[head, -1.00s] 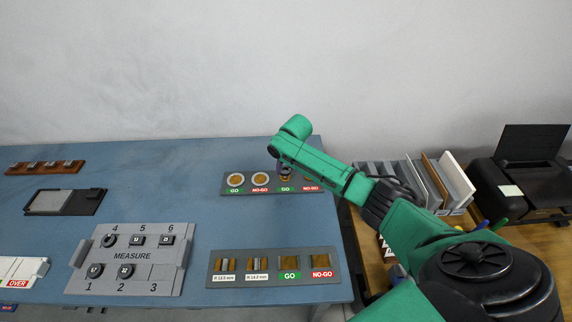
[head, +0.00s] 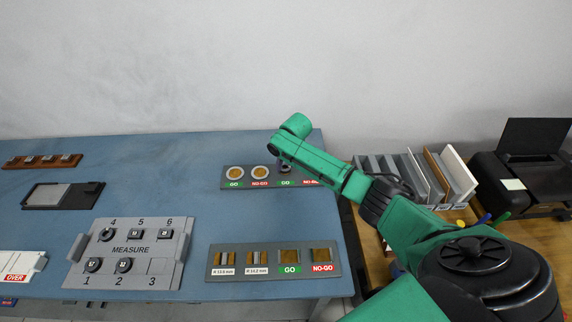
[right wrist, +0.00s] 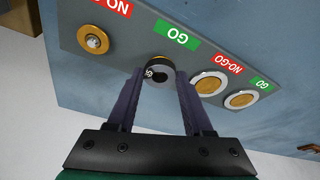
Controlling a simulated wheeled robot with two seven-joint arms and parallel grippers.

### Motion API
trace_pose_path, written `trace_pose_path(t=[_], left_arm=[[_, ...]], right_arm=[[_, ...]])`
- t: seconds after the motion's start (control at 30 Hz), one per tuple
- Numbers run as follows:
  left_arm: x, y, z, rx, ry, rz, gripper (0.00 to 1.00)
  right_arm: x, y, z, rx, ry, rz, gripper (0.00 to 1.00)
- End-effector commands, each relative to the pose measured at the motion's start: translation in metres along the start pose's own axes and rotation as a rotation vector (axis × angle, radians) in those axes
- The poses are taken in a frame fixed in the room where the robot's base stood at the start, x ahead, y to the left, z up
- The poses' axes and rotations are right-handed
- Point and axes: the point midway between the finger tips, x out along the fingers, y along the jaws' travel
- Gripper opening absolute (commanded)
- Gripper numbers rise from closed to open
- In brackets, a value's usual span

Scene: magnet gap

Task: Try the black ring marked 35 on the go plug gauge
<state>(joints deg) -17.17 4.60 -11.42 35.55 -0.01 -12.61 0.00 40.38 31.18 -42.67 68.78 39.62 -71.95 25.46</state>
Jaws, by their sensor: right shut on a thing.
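My right gripper (right wrist: 159,90) is shut on the black ring (right wrist: 151,70), with a finger on each side. White marking shows on the ring's side, too oblique to read fully. The ring is at the GO plug gauge (right wrist: 160,58), whose brass base peeks out behind it. The hole looks dark, and I cannot tell whether the ring is around the plug or just above it. In the head view my right gripper (head: 285,165) is at the third station of the far gauge plate (head: 226,177), mostly hidden by my arm. My left gripper is not in view.
Beside it are the NO-GO plug (right wrist: 95,40) and two white-rimmed gauges (right wrist: 208,84). Nearer are a second GO/NO-GO plate (head: 268,281) and the grey MEASURE tray (head: 160,268) with several black parts. Bare blue table (head: 150,180) lies left of the gauge plate.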

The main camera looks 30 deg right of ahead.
Motion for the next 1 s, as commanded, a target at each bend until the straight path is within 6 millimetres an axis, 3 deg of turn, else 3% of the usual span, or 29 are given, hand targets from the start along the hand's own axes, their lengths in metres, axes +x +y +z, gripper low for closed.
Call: trace_pose_path(t=[1.0], left_arm=[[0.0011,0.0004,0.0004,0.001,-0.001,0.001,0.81]], right_arm=[[0.0065,-0.0002,0.002,0.0,0.0,-0.001,0.0]])
